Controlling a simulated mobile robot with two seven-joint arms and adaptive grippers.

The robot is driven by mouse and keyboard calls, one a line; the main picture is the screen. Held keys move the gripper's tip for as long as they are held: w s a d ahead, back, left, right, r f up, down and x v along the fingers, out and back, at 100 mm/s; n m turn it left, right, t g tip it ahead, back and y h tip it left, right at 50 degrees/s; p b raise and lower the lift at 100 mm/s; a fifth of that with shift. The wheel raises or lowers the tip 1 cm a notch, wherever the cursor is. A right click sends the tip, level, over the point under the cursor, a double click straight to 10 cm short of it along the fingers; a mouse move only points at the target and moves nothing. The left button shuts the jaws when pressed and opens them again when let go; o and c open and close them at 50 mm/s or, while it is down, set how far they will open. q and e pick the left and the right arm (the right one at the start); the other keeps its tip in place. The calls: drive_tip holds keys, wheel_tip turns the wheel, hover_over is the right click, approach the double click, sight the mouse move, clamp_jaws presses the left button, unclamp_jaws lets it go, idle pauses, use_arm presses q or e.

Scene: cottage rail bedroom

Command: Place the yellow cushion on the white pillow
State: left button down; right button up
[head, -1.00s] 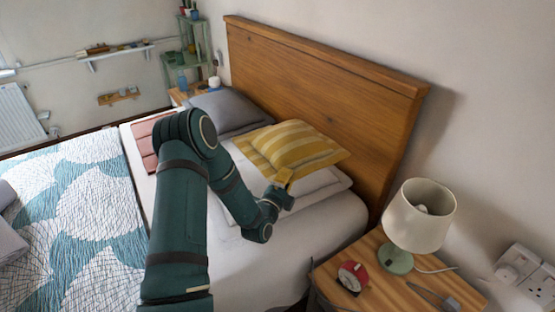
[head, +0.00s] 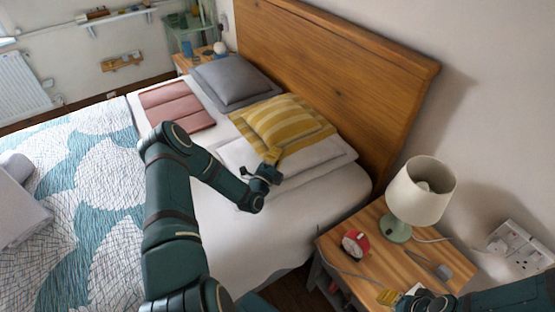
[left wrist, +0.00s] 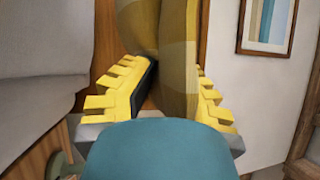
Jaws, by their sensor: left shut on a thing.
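The yellow striped cushion (head: 286,122) lies over the white pillow (head: 325,158) at the headboard end of the bed, covering much of it. The pillow's right and front parts show. My left gripper (head: 270,164) is at the cushion's front corner and shut on it. In the left wrist view, the cushion's cloth (left wrist: 178,60) stands between the yellow fingers of the gripper (left wrist: 160,95). My right gripper (head: 391,297) shows partly at the bottom right, over the nightstand's front; its opening is unclear.
A grey pillow (head: 235,80) and a folded pink cloth (head: 177,106) lie left of the cushion. The wooden headboard (head: 340,70) rises behind. The nightstand (head: 375,250) holds a lamp (head: 420,190) and a red clock (head: 355,244). The white sheet in front is clear.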

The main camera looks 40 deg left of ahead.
use_arm(q)
drive_tip(key=shift+f, duration=2.35)
drive_tip(key=shift+b, duration=0.3)
drive_tip(key=shift+f, duration=0.3)
drive_tip(key=c, duration=1.1)
unclamp_jaws()
drive_tip(key=shift+r, duration=0.15)
